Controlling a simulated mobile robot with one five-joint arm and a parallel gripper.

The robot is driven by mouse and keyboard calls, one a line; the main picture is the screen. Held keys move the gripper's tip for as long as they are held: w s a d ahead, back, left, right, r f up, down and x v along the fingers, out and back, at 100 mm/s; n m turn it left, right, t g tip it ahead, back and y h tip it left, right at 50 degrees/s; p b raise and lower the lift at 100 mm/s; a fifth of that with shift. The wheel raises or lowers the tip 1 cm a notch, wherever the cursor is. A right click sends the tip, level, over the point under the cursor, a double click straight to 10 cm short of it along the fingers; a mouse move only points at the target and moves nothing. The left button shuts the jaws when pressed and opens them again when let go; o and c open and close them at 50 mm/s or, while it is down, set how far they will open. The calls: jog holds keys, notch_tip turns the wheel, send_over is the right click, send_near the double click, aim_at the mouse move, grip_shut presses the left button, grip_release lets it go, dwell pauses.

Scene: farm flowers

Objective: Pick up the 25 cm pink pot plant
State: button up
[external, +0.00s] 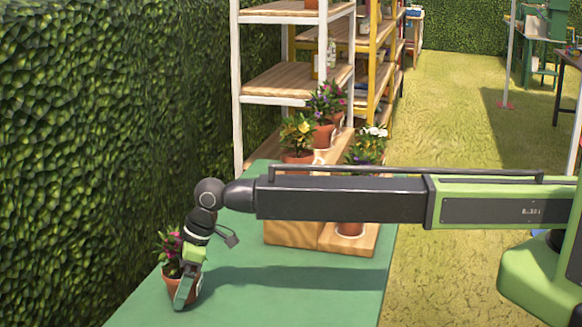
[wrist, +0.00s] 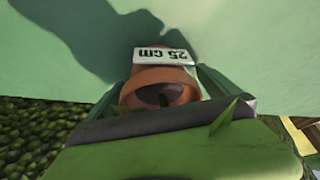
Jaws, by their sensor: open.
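A terracotta pot plant with pink flowers (external: 169,244) stands on the green table at the lower left, beside the hedge. In the wrist view its orange pot (wrist: 160,78) shows a white label reading "25 cm", upside down. My gripper (external: 185,288) reaches down at this pot, with a green finger in front of it. The gripper is open. My green gripper part fills the bottom of the wrist view and hides much of the plant. I cannot tell whether the fingers touch the pot.
Wooden blocks (external: 291,233) stand behind on the green table (external: 300,290), with a yellow-flowered plant (external: 298,132), another pink one (external: 328,103) and a white-flowered one (external: 369,143) near there. A white-framed shelf (external: 238,80) rises behind. The table's front middle is clear.

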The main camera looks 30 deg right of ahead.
aim_at(195, 278)
jog(key=shift+r, duration=0.15)
jog(key=shift+c, duration=0.3)
jog(key=c, duration=1.9)
jog(key=shift+o, duration=0.2)
notch_tip(195, 278, up, 4)
jog(key=p, duration=0.4)
jog(key=shift+r+p, duration=0.2)
jog(key=shift+p, duration=0.15)
jog(key=w+d+r+p, duration=0.4)
jog(key=d+r+p, duration=0.2)
jog(key=d, duration=0.4)
jog(key=shift+w+d+r+p, duration=0.3)
jog(key=shift+w, duration=0.1)
